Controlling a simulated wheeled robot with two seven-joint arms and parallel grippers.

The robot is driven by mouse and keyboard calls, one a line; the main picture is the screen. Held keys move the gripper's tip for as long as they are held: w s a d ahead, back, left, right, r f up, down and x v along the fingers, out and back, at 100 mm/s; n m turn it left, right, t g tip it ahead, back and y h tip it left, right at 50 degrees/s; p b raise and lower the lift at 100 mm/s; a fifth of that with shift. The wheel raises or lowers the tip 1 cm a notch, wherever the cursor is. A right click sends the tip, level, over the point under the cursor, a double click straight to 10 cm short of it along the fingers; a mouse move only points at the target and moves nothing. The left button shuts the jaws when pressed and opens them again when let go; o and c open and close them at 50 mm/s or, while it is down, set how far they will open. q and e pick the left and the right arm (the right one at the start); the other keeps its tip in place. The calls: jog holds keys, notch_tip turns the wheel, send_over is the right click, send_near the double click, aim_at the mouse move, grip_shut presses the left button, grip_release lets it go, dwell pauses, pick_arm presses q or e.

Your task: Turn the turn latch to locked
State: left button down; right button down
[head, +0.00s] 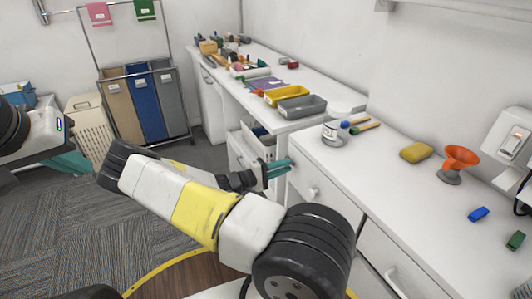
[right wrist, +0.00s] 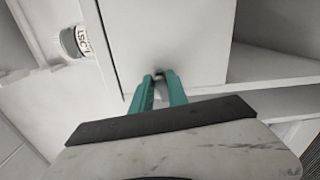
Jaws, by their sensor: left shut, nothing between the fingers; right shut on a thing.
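My right gripper (head: 280,168) reaches the front of the white cabinet under the counter. In the right wrist view its teal fingertips (right wrist: 158,80) are close together at the edge of a white door panel (right wrist: 165,40). They are shut on a small dark piece there, the turn latch (right wrist: 158,71), mostly hidden between the fingers. I cannot tell its angle. In the head view the latch is hidden by the gripper. My left gripper (head: 68,163) is shut and empty at the far left, above the carpet, away from the cabinet.
A white knob (head: 313,193) sits on the cabinet front near my right gripper. On the counter stand a labelled jar (head: 335,133), a yellow sponge (head: 416,153) and an orange funnel (head: 460,158). Laundry bins (head: 145,98) stand at the back left. Carpet between them and the cabinet is clear.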

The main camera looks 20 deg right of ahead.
jog(key=shift+f, duration=0.1)
dwell(0.4)
jog(key=c, duration=1.3)
grip_release()
jog(key=shift+a, duration=0.15)
